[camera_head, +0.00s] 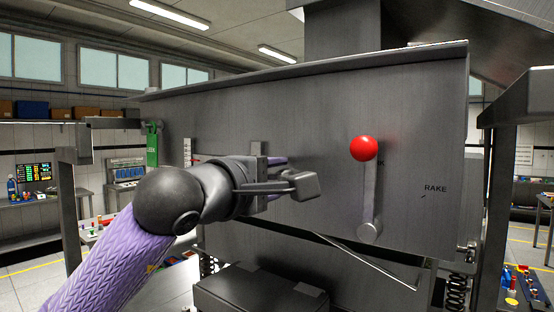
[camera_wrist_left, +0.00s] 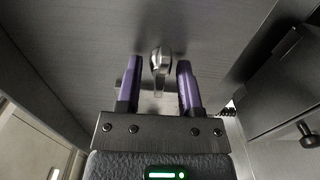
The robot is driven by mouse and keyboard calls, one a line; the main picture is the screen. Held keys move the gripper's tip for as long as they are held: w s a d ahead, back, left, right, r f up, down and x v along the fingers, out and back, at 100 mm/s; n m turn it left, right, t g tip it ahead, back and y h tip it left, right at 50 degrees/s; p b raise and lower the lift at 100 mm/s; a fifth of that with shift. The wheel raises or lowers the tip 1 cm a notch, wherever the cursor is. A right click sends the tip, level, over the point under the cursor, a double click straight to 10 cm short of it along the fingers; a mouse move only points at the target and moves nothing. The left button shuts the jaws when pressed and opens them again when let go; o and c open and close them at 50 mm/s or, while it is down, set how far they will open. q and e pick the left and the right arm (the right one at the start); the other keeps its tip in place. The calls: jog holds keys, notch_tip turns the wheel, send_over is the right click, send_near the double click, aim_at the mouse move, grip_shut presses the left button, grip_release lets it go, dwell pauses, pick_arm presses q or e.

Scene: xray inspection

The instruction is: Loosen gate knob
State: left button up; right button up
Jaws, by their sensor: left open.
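My left gripper (camera_head: 274,178) reaches in from the left in the head view, in front of a large grey metal housing. In the left wrist view my left gripper (camera_wrist_left: 158,82) has its two purple fingers spread apart. A small shiny metal knob (camera_wrist_left: 160,62) on the grey panel shows between the fingers, nearer the right one. A gap shows on both sides of it, so the gripper is not shut on it. In the head view this knob is hidden behind my gripper and wrist. My right gripper is in neither view.
A lever with a red ball (camera_head: 364,148) stands upright on the housing (camera_head: 320,110), right of my gripper, near the word RAKE. A dark box (camera_head: 260,292) lies below my wrist. A dark round knob (camera_wrist_left: 308,134) is at the right in the wrist view. A green tag (camera_head: 152,146) hangs left.

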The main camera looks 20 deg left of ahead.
pick_arm(q)
jog(key=shift+w+d+f, duration=0.1)
jog(key=shift+w, duration=0.15)
grip_shut()
